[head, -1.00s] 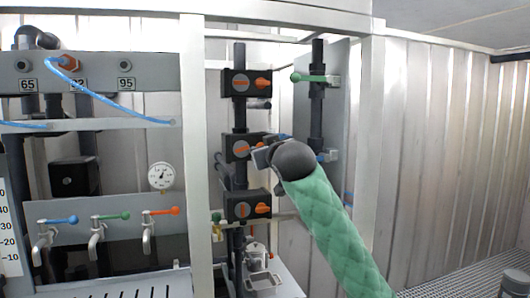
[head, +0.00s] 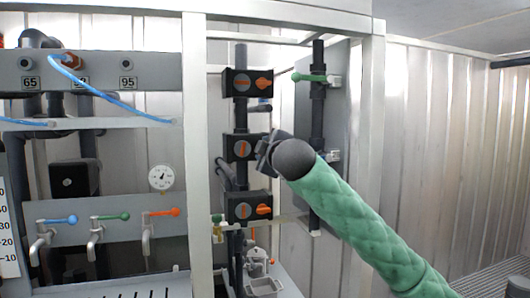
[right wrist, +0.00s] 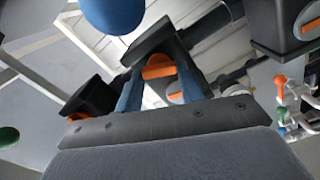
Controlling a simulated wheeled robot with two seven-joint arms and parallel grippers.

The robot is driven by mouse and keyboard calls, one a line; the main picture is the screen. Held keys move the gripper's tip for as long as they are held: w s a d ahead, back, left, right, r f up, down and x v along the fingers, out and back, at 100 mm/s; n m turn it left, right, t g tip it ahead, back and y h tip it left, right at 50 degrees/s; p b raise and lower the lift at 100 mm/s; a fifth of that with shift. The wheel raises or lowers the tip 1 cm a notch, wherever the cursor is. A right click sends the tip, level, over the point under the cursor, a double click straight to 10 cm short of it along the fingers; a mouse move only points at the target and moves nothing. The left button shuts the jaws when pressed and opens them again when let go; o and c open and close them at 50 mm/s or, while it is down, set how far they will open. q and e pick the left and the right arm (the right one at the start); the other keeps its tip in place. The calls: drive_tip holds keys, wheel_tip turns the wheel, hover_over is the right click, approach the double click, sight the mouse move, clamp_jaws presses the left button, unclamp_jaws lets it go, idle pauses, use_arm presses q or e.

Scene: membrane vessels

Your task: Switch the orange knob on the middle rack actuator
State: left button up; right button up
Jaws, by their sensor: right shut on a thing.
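The middle rack actuator (head: 236,148) is a black box on the dark vertical pipe, between an upper and a lower one. Its round dial (head: 242,148) shows an orange bar standing nearly upright. My right gripper (head: 262,150) is at the right side of this box, and my wrist hides its knob in the head view. In the right wrist view, the blue fingers of my right gripper (right wrist: 160,76) are shut on the orange knob (right wrist: 158,66), one on each side. My left gripper is not in view.
The upper actuator (head: 236,83) and lower actuator (head: 236,208) sit close above and below. A white frame post (head: 196,150) stands left of them. A green-handled valve (head: 309,77) is on the right pipe. A blue ball (right wrist: 112,12) is near my right gripper.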

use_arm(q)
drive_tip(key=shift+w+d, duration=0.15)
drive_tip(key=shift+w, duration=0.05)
use_arm(e)
drive_tip(key=shift+n, duration=1.2)
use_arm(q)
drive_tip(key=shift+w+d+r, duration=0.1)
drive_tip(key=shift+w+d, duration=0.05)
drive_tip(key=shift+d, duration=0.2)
use_arm(e)
drive_tip(key=o, duration=1)
drive_tip(key=shift+w, duration=0.1)
use_arm(q)
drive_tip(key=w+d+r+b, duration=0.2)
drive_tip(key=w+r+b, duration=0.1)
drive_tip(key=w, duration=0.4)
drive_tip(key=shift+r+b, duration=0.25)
drive_tip(key=shift+b, duration=0.4)
use_arm(e)
drive_tip(key=v, duration=0.7)
drive_tip(key=shift+s, duration=0.35)
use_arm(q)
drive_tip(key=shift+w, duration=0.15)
use_arm(e)
drive_tip(key=shift+d, duration=0.1)
